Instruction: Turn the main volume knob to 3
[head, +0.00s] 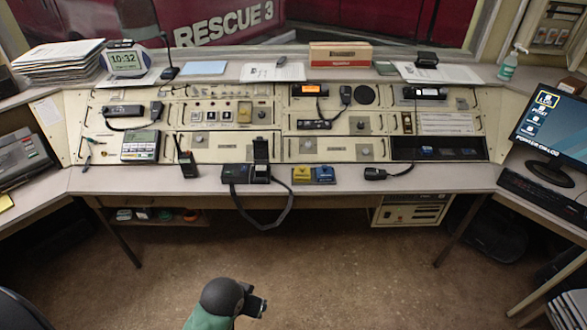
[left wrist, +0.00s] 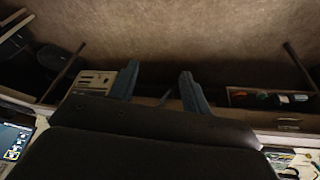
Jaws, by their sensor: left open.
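The cream console panel (head: 270,155) runs across the desk and carries several small knobs. Round knobs show at the lower middle (head: 307,145), the lower right (head: 365,150) and the lower left (head: 199,140). Their labels and pointer marks are too small to read, so I cannot tell which is the main volume knob or its setting. My left gripper (head: 256,303) is low at the bottom of the head view, well apart from the console. In the left wrist view its two fingers (left wrist: 158,88) are spread with nothing between them. My right gripper is not in view.
On the desk's front stand a handheld radio (head: 186,158), a black handset unit (head: 250,173) with a hanging cord, yellow and blue items (head: 313,174) and a microphone (head: 388,173). A monitor (head: 553,130) stands at right. The floor (head: 300,255) before the desk is clear.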

